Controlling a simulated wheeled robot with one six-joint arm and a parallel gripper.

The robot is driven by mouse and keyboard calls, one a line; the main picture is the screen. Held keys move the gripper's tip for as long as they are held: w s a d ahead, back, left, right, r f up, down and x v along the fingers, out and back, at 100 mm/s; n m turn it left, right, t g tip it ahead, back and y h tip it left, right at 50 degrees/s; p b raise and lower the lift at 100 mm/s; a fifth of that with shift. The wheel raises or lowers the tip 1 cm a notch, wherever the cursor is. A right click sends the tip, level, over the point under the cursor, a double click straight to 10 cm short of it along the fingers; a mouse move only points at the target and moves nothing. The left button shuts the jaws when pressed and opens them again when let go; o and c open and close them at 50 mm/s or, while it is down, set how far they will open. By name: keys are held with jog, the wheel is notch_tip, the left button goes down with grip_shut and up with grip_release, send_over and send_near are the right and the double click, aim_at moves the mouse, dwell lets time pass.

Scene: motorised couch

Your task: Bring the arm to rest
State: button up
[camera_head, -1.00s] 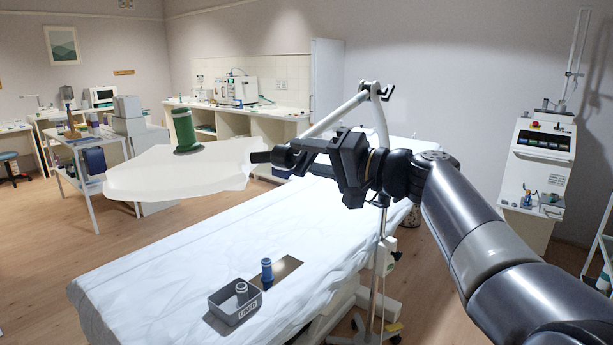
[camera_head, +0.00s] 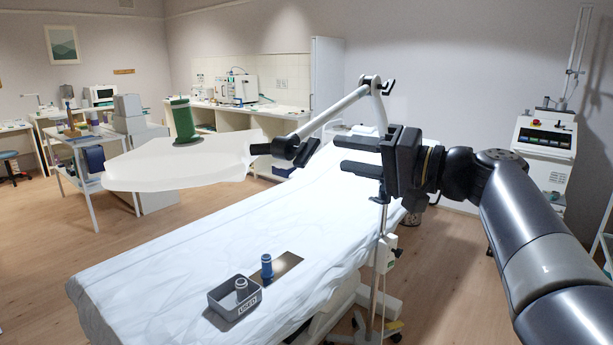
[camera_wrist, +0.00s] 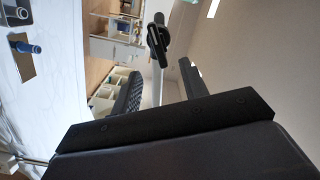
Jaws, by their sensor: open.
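My gripper (camera_head: 352,157) is in the middle right of the head view, above the couch, with its fingers pointing left. Its two dark fingers are apart, with nothing between them; they also show in the wrist view (camera_wrist: 160,85). My arm reaches in from the lower right. The white tray (camera_head: 125,177) at the left stands level on a jointed support arm (camera_head: 335,107). A green cylinder (camera_head: 183,122) stands on the tray. My gripper is to the right of the tray's black clamp (camera_head: 284,148) and apart from it in the head view.
The sheeted couch (camera_head: 170,270) lies below. On it are a grey bin (camera_head: 222,308) holding a grey-blue piece, and a blue cylinder (camera_head: 267,266) on a dark plate (camera_head: 290,263). A pole with a control box (camera_head: 387,254) stands at the couch's right side. A white machine (camera_head: 541,150) is at the right.

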aim_at(306, 145)
jog(key=p+x, duration=0.2)
jog(key=x, duration=0.6)
jog(key=shift+a+r, duration=0.1)
jog(key=shift+a, duration=0.1)
jog(key=shift+n, duration=0.4)
jog(key=shift+s+d+n, duration=0.15)
jog(key=shift+n, duration=0.65)
jog(key=n+p, duration=0.1)
jog(key=n, duration=0.3)
jog(key=shift+s+r, duration=0.1)
jog(key=shift+r, duration=0.1)
jog(key=shift+n, duration=0.8)
jog(key=shift+p, duration=0.3)
